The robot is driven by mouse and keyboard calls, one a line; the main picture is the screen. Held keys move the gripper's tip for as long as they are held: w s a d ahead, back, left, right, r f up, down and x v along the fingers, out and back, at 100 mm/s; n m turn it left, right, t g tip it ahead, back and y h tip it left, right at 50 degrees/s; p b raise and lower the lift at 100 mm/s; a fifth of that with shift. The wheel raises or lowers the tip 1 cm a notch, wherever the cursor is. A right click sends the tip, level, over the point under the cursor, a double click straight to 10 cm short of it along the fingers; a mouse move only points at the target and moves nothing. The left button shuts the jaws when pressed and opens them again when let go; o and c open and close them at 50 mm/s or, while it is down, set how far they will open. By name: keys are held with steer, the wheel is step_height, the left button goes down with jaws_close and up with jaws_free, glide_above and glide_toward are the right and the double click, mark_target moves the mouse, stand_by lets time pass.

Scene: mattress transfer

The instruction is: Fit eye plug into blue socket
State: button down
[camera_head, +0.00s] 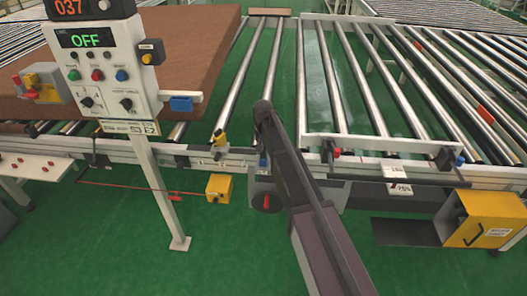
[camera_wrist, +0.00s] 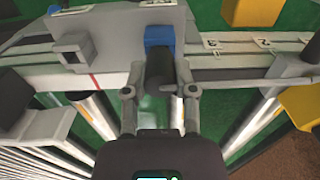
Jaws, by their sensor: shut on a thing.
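My gripper (camera_wrist: 160,91) shows in the wrist view with a finger on each side of a dark, rounded plug (camera_wrist: 160,72), and it is shut on it. The blue socket (camera_wrist: 158,38) sits just beyond the plug on a grey metal plate. The plug's far end meets or overlaps the socket's near edge in this view; I cannot tell whether it is inside. In the head view a small blue part (camera_head: 263,159) shows beside my dark arm at the conveyor's front rail, apparently the same socket. My fingers and the plug are hidden there.
A brown mattress (camera_head: 190,40) lies on the rollers at the left, behind a control panel (camera_head: 105,65) on a post. A yellow sensor (camera_head: 219,139) and a yellow box (camera_head: 219,187) are left of my arm. Bare rollers (camera_head: 335,80) extend to the right.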

steer(key=shift+f+b, duration=0.45)
steer(key=shift+f, duration=0.05)
steer(key=shift+c, duration=1.8)
jaws_free()
steer(key=shift+r, duration=0.1)
